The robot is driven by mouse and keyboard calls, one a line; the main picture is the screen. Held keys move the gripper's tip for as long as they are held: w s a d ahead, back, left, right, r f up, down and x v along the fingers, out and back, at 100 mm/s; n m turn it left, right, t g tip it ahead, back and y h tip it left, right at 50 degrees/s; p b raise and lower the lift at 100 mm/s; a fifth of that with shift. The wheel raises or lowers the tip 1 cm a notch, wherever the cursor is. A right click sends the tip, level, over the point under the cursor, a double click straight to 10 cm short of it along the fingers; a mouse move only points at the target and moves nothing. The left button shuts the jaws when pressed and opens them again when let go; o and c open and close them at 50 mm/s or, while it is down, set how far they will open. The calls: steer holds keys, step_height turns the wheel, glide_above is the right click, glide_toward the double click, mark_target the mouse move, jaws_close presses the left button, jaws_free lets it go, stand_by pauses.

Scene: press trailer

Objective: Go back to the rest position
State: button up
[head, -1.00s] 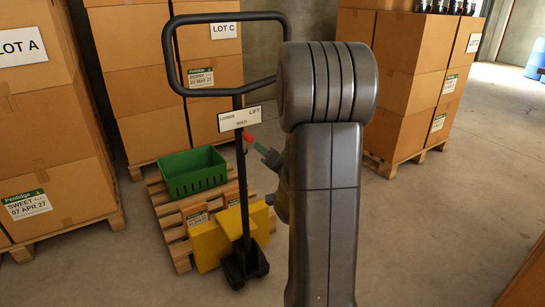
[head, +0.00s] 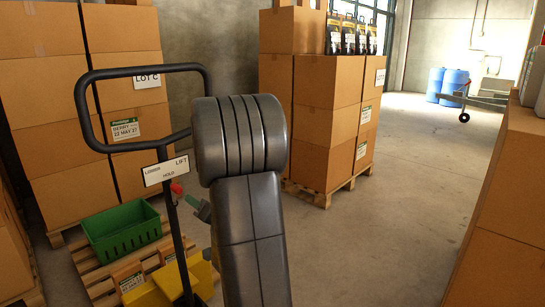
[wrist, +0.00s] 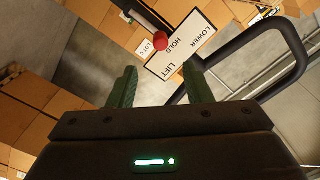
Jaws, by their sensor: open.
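My gripper (head: 192,202) shows in the head view as a small green finger beside the pallet jack's handle, partly behind my dark arm. In the wrist view, my gripper (wrist: 160,78) has its two green fingers apart with nothing between them. A red knob (wrist: 160,41) lies just beyond the fingertips in that view; it also shows in the head view (head: 176,188). The knob is by a white plate (head: 165,171) marked LOWER, HOLD and LIFT, on the jack's black looped handle (head: 84,110). The gripper looks close to the knob; I cannot tell the exact gap.
A green crate (head: 120,240) sits on a wooden pallet (head: 90,270) at the yellow jack (head: 203,272). Stacked cartons (head: 327,80) stand behind, with more at left (head: 45,100) and at right (head: 515,200). Blue drums (head: 452,85) are far off. The floor (head: 400,210) between the stacks is clear.

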mark_target(180, 191)
steer(key=x, duration=1.2)
steer(key=shift+b, duration=0.35)
steer(key=shift+s, duration=0.1)
steer(key=shift+r, duration=0.1)
steer(key=p+v, duration=0.1)
steer(key=v, duration=1.3)
steer(key=b+x, duration=0.1)
steer(key=x, duration=1.3)
steer(key=shift+a+f+b, duration=0.1)
steer(key=shift+f+b, duration=0.1)
steer(key=shift+b, duration=0.1)
steer(key=shift+s+a+n+b, duration=0.2)
steer(key=shift+s+n+b, duration=0.15)
steer(key=shift+n, duration=0.35)
steer(key=shift+s+a+n+b, duration=0.25)
steer(key=shift+n+b, duration=0.15)
steer(key=shift+n, duration=0.3)
steer(key=shift+d+r, duration=0.15)
